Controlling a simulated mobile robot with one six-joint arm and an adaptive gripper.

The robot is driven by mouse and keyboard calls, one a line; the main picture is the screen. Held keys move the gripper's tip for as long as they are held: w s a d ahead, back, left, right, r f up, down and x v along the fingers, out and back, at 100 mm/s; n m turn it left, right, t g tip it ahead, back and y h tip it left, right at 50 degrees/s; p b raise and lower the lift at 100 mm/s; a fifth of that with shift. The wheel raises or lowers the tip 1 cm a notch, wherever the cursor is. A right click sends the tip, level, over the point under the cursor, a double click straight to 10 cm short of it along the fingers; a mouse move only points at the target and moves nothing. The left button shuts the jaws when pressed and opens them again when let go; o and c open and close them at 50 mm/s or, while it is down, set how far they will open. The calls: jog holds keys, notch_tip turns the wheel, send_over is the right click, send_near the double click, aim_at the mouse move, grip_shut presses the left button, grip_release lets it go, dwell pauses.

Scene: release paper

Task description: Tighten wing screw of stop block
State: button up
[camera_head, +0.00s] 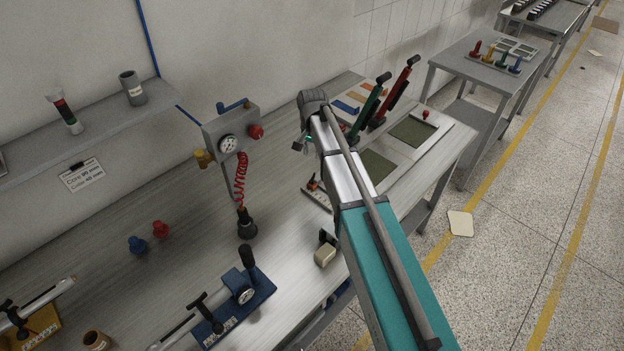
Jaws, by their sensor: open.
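My arm reaches in from the lower right, and my gripper (303,147) shows small and dark at its far end, above the workbench. The gripper is open, with nothing seen between its fingers. I cannot make out a wing screw. The gripper is apart from this piece.
The workbench (190,200) holds a gauge box (229,136) with a red coiled hose, a blue-based fixture (240,302), a beige block (325,256), and red and green levers at the back. A second table (480,62) stands right. Bare bench lies left of centre.

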aim_at(312, 178)
jog(key=shift+f+b, duration=5.55)
jog(key=shift+f, duration=0.25)
jog(key=shift+c, duration=0.3)
grip_shut()
